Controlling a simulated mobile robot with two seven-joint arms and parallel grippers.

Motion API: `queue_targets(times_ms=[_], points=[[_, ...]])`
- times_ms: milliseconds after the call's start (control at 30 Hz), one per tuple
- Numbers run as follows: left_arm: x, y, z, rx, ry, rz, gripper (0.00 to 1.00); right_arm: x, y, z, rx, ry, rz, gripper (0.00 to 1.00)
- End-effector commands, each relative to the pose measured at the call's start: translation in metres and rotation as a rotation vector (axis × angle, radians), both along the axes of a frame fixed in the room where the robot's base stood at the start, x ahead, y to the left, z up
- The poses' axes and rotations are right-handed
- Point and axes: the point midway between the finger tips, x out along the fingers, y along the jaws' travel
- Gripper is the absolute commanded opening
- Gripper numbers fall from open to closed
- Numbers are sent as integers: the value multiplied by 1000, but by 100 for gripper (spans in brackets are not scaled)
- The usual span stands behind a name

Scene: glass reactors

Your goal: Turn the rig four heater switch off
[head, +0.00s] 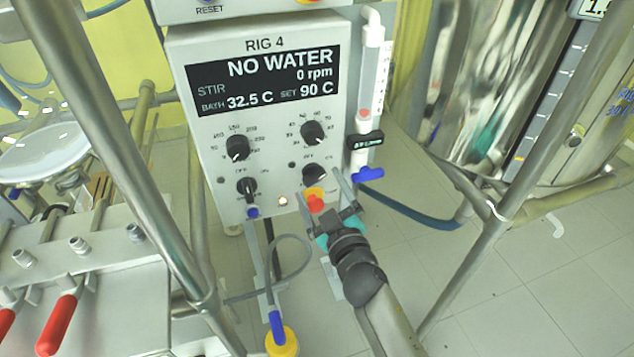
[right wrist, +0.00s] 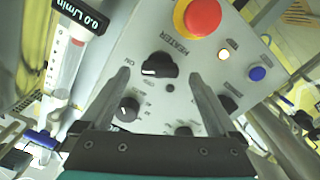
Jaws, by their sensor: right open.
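The rig 4 control box (head: 215,75) faces me, its display reading NO WATER and 32.5 C. The heater switch is a black knob (head: 314,173) at its lower right. In the right wrist view, the heater knob (right wrist: 158,65) sits beside the word HEATER, its white mark pointing left, toward the ON lettering. My right gripper (head: 323,190) is open in front of the box's lower right. In its wrist view, the two fingers (right wrist: 160,76) stand on either side of the knob, with gaps; contact is not visible. My left gripper is not in view.
A red stop button (head: 316,204) on a yellow base is close to my right fingers. Other black knobs (head: 237,147) and a flow tube with a blue valve (head: 368,174) are nearby. Metal frame poles (head: 120,150) stand left and right.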

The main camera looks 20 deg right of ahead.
Motion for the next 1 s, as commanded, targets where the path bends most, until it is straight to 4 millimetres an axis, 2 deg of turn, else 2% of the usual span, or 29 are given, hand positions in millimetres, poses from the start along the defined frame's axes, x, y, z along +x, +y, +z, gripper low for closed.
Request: queue_targets(times_ms=[200,600,1000], points=[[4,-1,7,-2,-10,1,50,20,0,0,0,0,0,95],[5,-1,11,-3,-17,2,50,25,1,0,0,1,-1,95],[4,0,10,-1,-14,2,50,25,1,0,1,1,0,50]])
